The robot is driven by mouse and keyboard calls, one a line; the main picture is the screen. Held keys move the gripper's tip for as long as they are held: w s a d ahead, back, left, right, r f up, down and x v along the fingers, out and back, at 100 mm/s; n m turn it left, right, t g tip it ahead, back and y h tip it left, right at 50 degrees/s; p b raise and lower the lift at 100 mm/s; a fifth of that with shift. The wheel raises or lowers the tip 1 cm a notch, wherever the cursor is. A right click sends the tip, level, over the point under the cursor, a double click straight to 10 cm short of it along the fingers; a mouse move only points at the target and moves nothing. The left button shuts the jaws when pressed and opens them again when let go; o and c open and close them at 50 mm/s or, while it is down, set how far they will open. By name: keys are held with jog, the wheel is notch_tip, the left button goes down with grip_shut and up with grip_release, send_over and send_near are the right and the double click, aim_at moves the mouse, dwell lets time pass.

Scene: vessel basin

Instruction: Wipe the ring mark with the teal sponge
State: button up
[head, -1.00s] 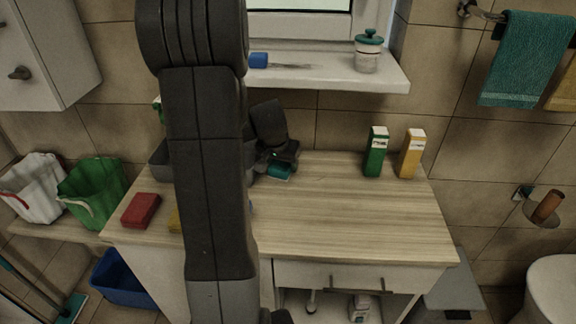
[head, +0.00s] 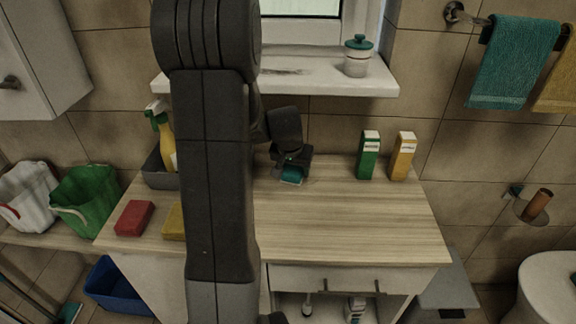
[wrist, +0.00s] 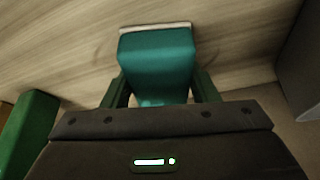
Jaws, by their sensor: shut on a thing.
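The teal sponge (head: 292,175) is held at the tip of my gripper (head: 291,168), low over the back of the wooden counter. In the wrist view the sponge (wrist: 157,62) sits between the two fingers of my gripper (wrist: 160,88), which are shut on its sides. Its pale edge faces the wood grain; I cannot tell if it touches the counter. A dark smudge (head: 285,72) shows on the windowsill.
A green carton (head: 368,156) and a yellow carton (head: 403,157) stand right of my gripper. A red sponge (head: 134,217), a yellow sponge (head: 173,222) and a grey tray (head: 155,174) with a spray bottle (head: 163,135) are at left. The counter's front right is clear.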

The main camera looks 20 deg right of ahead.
aim_at(316, 173)
jog(key=shift+s+d+f+p, duration=0.15)
jog(key=shift+s+d, duration=0.35)
jog(key=shift+d, duration=0.45)
jog(key=shift+s+d+r+p, duration=0.15)
jog(key=shift+s+d, duration=0.3)
jog(key=shift+d, duration=0.5)
jog(key=shift+s+d+f+p, duration=0.15)
jog(key=shift+s+d, duration=0.35)
jog(key=shift+d, duration=0.45)
jog(key=shift+w+a+r+b, duration=0.1)
jog(key=shift+w+a+b, duration=0.35)
jog(key=shift+a, duration=0.45)
jog(key=shift+w+a+r+b, duration=0.1)
jog(key=shift+w+a+b, duration=0.3)
jog(key=shift+a, duration=0.5)
jog(key=shift+w+a+f+b, duration=0.1)
jog(key=shift+w+a+b, duration=0.25)
jog(key=shift+a, duration=0.25)
jog(key=shift+w+a+f+b, duration=0.1)
jog(key=shift+w+a+b, duration=0.25)
jog(key=shift+a, duration=0.25)
jog(key=shift+w+a+r+b, duration=0.1)
jog(key=shift+w+a+b, duration=0.25)
jog(key=shift+a, duration=0.45)
jog(key=shift+w+a+f+b, duration=0.1)
jog(key=shift+w+a+b, duration=0.3)
jog(key=shift+a, duration=0.4)
jog(key=shift+w+a+r+b, duration=0.1)
jog(key=shift+w+a+b, duration=0.25)
jog(key=shift+a, duration=0.45)
